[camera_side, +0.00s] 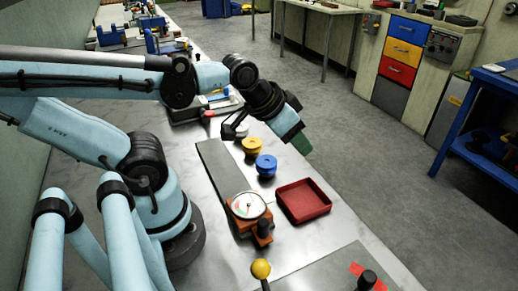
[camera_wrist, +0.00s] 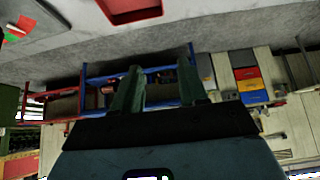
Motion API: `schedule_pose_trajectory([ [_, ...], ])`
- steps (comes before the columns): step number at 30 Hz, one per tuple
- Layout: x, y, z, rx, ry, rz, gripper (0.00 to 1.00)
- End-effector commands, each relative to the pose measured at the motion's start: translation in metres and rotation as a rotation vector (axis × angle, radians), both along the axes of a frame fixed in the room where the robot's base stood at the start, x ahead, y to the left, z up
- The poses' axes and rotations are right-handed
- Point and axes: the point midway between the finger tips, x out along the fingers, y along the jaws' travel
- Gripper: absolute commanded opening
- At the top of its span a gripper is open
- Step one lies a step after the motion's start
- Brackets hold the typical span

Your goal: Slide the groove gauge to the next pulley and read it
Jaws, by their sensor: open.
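The groove gauge (camera_side: 248,206) appears to be the orange unit with a round white dial, at the lower end of a long grey plate (camera_side: 217,165) on the bench. The dial is too small to read. A blue pulley-like wheel (camera_side: 266,165) and a yellow one (camera_side: 253,147) stand beyond it, beside the plate. My gripper (camera_side: 301,143) is up and to the right of both wheels, apart from the gauge. In the wrist view, my gripper's two green fingers (camera_wrist: 160,82) are spread with nothing between them. The gauge is not clearly seen there.
A red tray (camera_side: 303,200) lies right of the gauge; it also shows at the top of the wrist view (camera_wrist: 130,10). A yellow ball knob (camera_side: 261,269) and a grey panel with a black knob (camera_side: 367,279) are in front. A blue workbench (camera_side: 490,110) stands across the floor.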

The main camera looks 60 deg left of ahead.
Motion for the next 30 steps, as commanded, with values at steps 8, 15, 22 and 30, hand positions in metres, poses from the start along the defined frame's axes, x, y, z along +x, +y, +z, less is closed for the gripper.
schedule_pose_trajectory([
  [8,-0.015,-0.025,-0.002,0.081,0.104,-0.211,0.50],
  [15,-0.075,-0.076,0.003,0.302,0.383,-0.868,0.50],
  [22,-0.112,-0.089,0.014,0.399,0.520,-1.238,0.50],
  [30,-0.115,-0.089,-0.002,0.406,0.530,-1.268,0.50],
])
